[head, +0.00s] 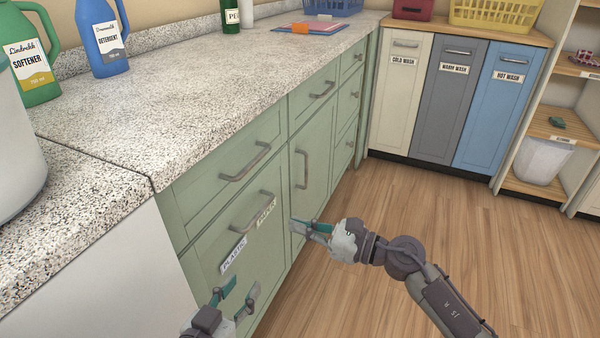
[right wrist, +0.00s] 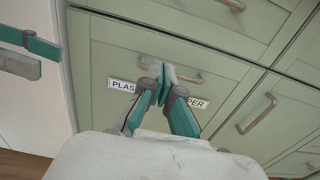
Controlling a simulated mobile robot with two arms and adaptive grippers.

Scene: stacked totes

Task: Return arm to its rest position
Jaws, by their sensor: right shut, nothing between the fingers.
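My right gripper (head: 308,230) is in front of the green cabinet, close to the drawer labelled plastic and paper (head: 220,250). Its two fingers are together with nothing between them. In the right wrist view its fingertips (right wrist: 160,80) overlap the picture of the drawer's label area and handle (right wrist: 172,68); I cannot tell how far off they are. My left gripper (head: 238,296) is at the bottom of the head view, its two fingers apart and empty. Its fingers also show at the left edge of the right wrist view (right wrist: 30,53).
Cold, warm and hot wash bins (head: 447,100) stand at the back. The wooden floor (head: 430,215) is clear on the right.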

